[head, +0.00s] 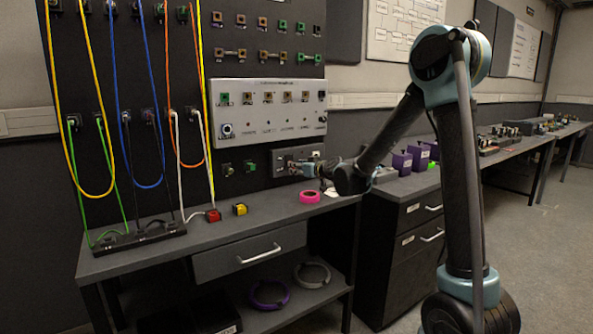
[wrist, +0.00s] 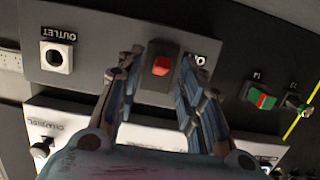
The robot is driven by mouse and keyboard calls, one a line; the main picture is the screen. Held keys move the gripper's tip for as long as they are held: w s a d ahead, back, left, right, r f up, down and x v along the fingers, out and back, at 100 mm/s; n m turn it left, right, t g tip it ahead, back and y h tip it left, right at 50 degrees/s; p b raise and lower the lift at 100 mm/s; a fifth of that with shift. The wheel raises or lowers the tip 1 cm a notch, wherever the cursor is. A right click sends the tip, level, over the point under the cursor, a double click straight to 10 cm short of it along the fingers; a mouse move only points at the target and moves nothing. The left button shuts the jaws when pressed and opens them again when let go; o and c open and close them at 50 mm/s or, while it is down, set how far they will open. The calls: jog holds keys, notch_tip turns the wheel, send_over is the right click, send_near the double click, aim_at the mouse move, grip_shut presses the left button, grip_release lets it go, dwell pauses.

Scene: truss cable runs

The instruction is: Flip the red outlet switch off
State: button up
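The red outlet switch (wrist: 162,66) is a red rocker on a dark housing, set in a grey panel (wrist: 95,55) in the wrist view, which appears upside down. My gripper (wrist: 163,58) is open, one finger on each side of the switch housing, with nothing held. I cannot tell whether the fingers touch it. In the head view my gripper (head: 297,166) is at the outlet panel (head: 298,151), above the bench, and the red switch is too small or hidden there.
A green-and-red connector (wrist: 262,98) is beside the panel. A large white panel (head: 267,108) with knobs is above. The bench (head: 250,228) bears a pink tape roll (head: 309,197), a red block (head: 213,216) and a yellow block (head: 240,209). Coloured cables hang at left.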

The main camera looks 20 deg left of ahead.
jog(key=v, duration=1)
jog(key=shift+d, duration=0.1)
jog(key=shift+s+d+r+g+h, duration=0.8)
jog(key=shift+s+d+r, duration=0.5)
jog(key=shift+r, duration=1.15)
jog(key=x, duration=1.7)
jog(key=shift+w+f, duration=0.15)
jog(key=shift+f, duration=0.05)
jog(key=shift+c, duration=0.6)
grip_shut()
